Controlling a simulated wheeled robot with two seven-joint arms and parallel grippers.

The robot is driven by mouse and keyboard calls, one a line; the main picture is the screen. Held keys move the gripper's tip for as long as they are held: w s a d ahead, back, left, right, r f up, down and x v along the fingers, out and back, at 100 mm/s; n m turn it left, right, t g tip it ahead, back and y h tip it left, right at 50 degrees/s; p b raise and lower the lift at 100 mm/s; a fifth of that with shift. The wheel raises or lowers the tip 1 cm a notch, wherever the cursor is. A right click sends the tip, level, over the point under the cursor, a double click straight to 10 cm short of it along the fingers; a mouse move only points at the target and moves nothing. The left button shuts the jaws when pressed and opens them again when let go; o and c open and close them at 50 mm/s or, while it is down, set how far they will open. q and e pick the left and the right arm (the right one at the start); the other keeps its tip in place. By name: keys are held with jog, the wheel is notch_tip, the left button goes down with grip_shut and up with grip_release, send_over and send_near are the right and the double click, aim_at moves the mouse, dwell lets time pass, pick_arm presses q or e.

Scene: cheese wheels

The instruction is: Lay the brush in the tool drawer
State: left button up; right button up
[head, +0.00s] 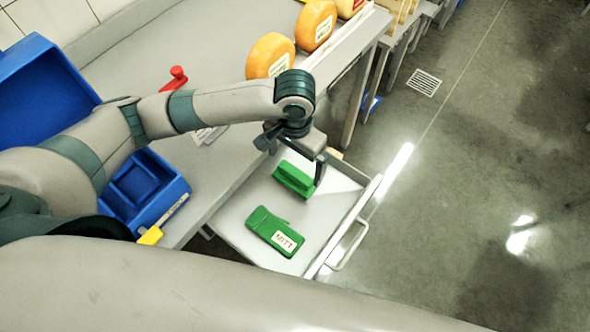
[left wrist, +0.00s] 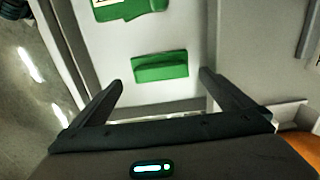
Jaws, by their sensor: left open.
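The tool drawer (head: 235,217) is pulled out from under the counter. The green brush (head: 293,181) lies in it towards the far end; in the left wrist view the brush (left wrist: 160,68) appears between and beyond the fingertips. A green mitt (head: 268,228) with a "MITT" label lies in the drawer nearer to me, apart from the brush. My left gripper (head: 295,160) is open and empty above the brush; in the left wrist view its fingers (left wrist: 160,84) are spread wide with nothing between them. My right gripper is not in view.
On the counter (head: 225,50) are orange cheese wheels (head: 270,55), a red-handled item (head: 174,79), a blue tray (head: 145,190) and a larger blue bin (head: 40,85). A yellow item (head: 151,236) sits at the near counter edge. The floor to the right is clear.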

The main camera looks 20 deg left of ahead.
aim_at(295, 173)
pick_arm(q)
notch_tip(295, 173, up, 4)
jog(key=shift+r, duration=0.2)
dwell(0.5)
